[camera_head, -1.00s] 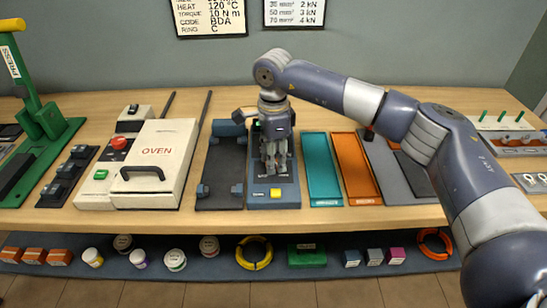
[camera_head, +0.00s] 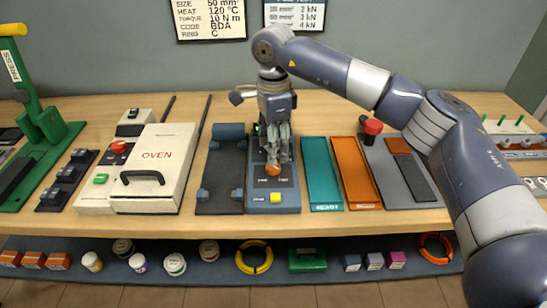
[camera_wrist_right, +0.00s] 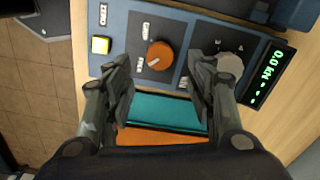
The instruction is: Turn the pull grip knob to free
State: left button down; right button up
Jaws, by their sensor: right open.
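The orange round knob (camera_head: 274,169) sits on the front face of the blue-grey tester (camera_head: 287,197), with small white labels beside it. In the right wrist view the knob (camera_wrist_right: 160,54) lies between and beyond the fingertips, apart from both. Its label wording is too small to read, so its setting cannot be told. My right gripper (camera_head: 277,152) points down over the tester, just behind the knob in the head view. In the wrist view this gripper (camera_wrist_right: 160,75) is open and empty. My left gripper is not in view.
The tester also has a yellow button (camera_head: 275,197), a grey knob (camera_wrist_right: 230,66) and a green-digit display (camera_wrist_right: 266,78). A teal tray (camera_head: 322,172) and an orange tray (camera_head: 354,172) lie to its right. A dark clamp bed (camera_head: 221,175) and the oven (camera_head: 153,160) stand left.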

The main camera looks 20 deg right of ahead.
notch_tip(320, 180, up, 6)
jog(key=shift+r, duration=0.15)
dwell(0.5)
